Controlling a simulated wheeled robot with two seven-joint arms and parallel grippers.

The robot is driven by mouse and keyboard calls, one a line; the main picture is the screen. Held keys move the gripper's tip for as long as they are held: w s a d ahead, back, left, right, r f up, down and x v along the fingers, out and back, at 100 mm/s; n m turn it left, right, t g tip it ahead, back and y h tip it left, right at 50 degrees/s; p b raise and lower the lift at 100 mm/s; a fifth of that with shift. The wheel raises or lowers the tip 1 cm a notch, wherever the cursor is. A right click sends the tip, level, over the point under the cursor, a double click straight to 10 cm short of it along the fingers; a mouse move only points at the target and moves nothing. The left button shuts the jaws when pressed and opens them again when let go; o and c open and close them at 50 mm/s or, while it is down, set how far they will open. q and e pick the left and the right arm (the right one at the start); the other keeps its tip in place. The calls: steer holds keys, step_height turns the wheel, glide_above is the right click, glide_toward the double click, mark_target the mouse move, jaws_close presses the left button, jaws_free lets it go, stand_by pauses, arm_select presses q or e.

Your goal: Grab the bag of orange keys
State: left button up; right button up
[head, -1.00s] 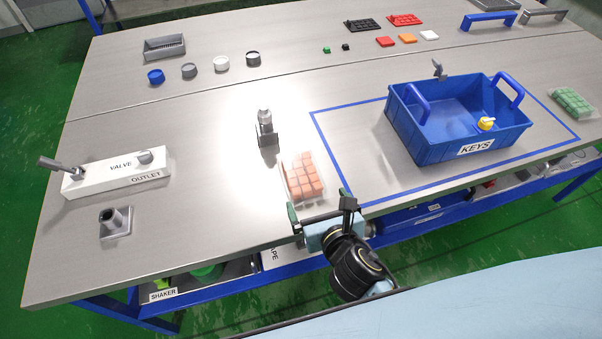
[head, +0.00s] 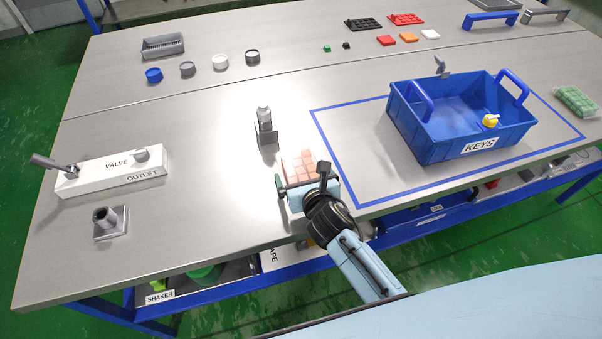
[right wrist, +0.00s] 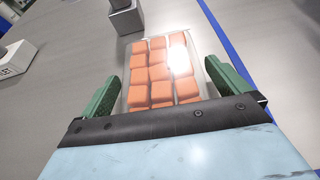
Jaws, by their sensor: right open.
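The bag of orange keys (head: 297,162) lies on the steel table near its front edge, left of the blue-taped rectangle. My right gripper (head: 302,181) covers its near part in the head view. In the right wrist view the clear bag of orange square keys (right wrist: 158,70) shows between the two green fingers of my right gripper (right wrist: 172,92). The fingers are open, one on each side of the bag. I cannot tell whether they touch it. My left gripper is not in view.
A blue bin labelled KEYS (head: 430,135) stands inside the tape at the right, with a small yellow object (head: 490,120) in it. A green bag (head: 575,101) lies far right. A grey stand (head: 266,128) is just behind the orange bag.

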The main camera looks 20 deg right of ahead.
steer(key=c, duration=0.7)
steer(key=shift+c, duration=0.5)
steer(key=shift+r, duration=0.15)
